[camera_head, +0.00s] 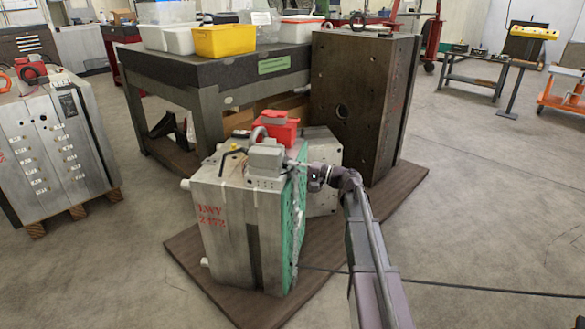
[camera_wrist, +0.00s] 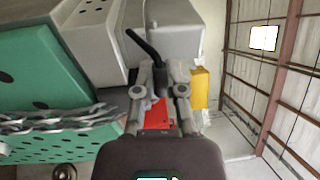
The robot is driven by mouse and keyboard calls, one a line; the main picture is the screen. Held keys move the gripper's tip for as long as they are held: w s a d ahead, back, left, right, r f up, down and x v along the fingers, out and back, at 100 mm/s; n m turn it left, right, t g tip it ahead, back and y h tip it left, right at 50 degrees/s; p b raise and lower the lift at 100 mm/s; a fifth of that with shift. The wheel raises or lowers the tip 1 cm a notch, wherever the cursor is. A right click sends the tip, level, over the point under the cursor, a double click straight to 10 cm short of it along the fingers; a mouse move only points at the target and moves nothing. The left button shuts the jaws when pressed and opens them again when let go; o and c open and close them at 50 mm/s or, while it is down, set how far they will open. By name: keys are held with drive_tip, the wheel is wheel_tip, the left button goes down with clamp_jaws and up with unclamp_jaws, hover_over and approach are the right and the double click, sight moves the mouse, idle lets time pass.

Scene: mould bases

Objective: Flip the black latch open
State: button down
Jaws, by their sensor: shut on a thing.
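The black latch shows in the wrist view as a bent black bar (camera_wrist: 143,44) in front of a light grey housing (camera_wrist: 178,42). My gripper (camera_wrist: 160,76) is shut on the lower end of the bar, between its two grey fingertips. In the head view my gripper (camera_head: 297,166) reaches from the right to the top edge of a grey metal mould base (camera_head: 222,235) with a green side plate, next to a grey box (camera_head: 265,158). The latch at my fingertips is too small to make out there.
A red connector (camera_head: 277,132) stands behind the grey box, and red also shows below my fingers. A chain (camera_wrist: 60,120) hangs across the green plate (camera_wrist: 40,70). A tall brown block (camera_head: 360,105) and a table (camera_head: 215,70) stand behind.

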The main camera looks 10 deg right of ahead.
drive_tip(key=shift+f+b, duration=0.2)
drive_tip(key=shift+b, duration=0.1)
drive_tip(key=shift+d+f+y+b, duration=0.1)
drive_tip(key=shift+f+y+b, duration=0.1)
drive_tip(key=shift+y+b, duration=0.3)
drive_tip(key=b, duration=0.2)
drive_tip(key=f+t+y+b, duration=0.1)
drive_tip(key=b, duration=0.2)
drive_tip(key=shift+s+d+f+y, duration=0.1)
drive_tip(key=shift+d+y, duration=0.1)
drive_tip(key=shift+y, duration=0.1)
drive_tip(key=y+b, duration=0.1)
drive_tip(key=t+b, duration=0.1)
drive_tip(key=b, duration=0.1)
drive_tip(key=shift+f+m+y, duration=0.25)
drive_tip(key=shift+m+y, duration=0.05)
drive_tip(key=shift+y, duration=0.1)
drive_tip(key=shift+t+y+b, duration=0.3)
drive_tip(key=shift+t+b, duration=0.1)
drive_tip(key=shift+b, duration=0.15)
drive_tip(key=shift+d+r+t, duration=0.1)
drive_tip(key=shift+t, duration=0.2)
drive_tip(key=c, duration=0.7)
unclamp_jaws()
